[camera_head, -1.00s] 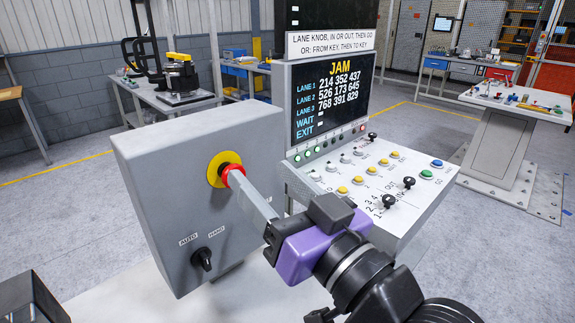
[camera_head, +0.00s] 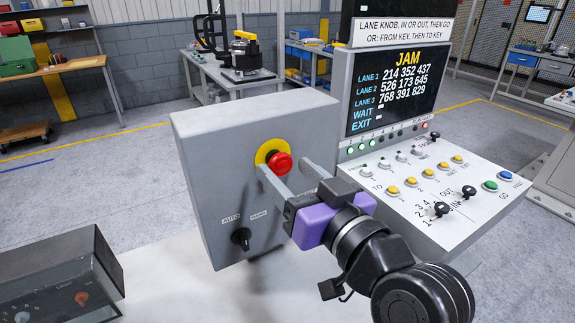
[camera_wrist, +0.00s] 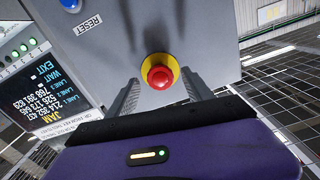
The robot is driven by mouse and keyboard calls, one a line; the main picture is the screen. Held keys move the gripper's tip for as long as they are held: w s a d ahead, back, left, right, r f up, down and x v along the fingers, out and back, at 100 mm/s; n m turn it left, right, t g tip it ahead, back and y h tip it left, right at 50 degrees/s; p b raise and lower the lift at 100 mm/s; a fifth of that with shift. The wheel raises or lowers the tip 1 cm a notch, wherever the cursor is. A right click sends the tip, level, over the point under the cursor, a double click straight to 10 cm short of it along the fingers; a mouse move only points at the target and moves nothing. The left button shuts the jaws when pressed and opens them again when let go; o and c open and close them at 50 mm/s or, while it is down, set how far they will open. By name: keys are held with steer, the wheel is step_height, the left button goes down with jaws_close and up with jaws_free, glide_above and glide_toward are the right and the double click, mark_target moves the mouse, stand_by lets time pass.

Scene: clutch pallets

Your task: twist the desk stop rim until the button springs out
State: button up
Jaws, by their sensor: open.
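The desk stop is a red round button (camera_head: 279,163) on a yellow disc (camera_head: 262,152), set in the face of a grey box. In the wrist view the red button (camera_wrist: 160,77) sits centred between the fingers, with its yellow disc (camera_wrist: 174,66) behind it. My gripper (camera_head: 285,170) has a purple body and two grey fingers. It is open and empty, with one finger on each side of the button and a visible gap to it in the wrist view (camera_wrist: 161,88). How far the fingertips stand from the box face is hard to tell.
A black AUTO/HAND switch (camera_head: 241,238) is lower on the same box. The JAM screen (camera_head: 393,88) and a sloped panel (camera_head: 450,225) with buttons and black knobs stand to the right. A dark control box (camera_head: 70,268) is at lower left. A blue RESET button (camera_wrist: 70,5) shows in the wrist view.

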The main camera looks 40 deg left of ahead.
steer(key=shift+w+a, duration=0.2)
steer(key=shift+a, duration=0.3)
steer(key=shift+c, duration=0.2)
jaws_close()
steer(key=shift+r+m+p, duration=0.1)
steer(key=shift+m+p, duration=0.3)
steer(key=m+p, duration=0.2)
steer(key=shift+m, duration=0.3)
steer(key=shift+m+p, duration=1.35)
steer(key=shift+m, duration=0.55)
